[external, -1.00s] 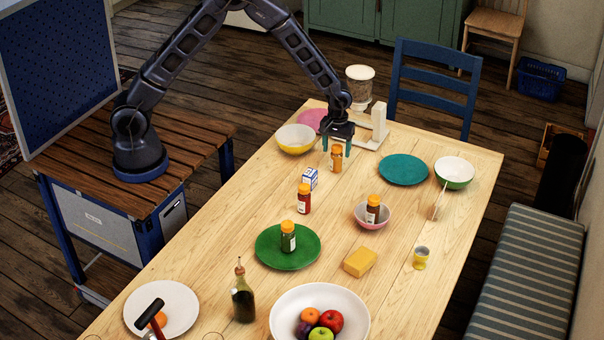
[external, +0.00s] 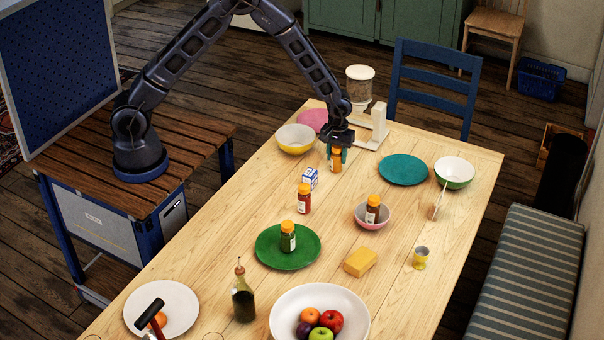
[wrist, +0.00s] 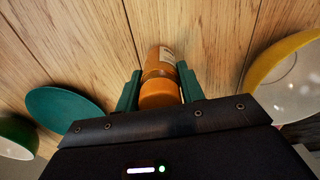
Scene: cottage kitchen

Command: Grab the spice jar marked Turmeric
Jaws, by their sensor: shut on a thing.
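An orange-brown spice jar (external: 336,165) with an orange cap stands on the table near its far end. It also shows in the wrist view (wrist: 160,72), where part of a pale label is visible but too small to read. My gripper (external: 337,156) is shut on this jar near its cap, with green fingers on both sides. Other orange-capped jars are a red one (external: 304,203) on the table, a dark red one (external: 372,210) in a pink bowl, and a green one (external: 288,240) on a green plate. Their labels are not legible.
A yellow bowl (external: 295,146) is left of the held jar and a teal plate (external: 403,180) is to its right. A small blue and white box (external: 310,179) stands in front.

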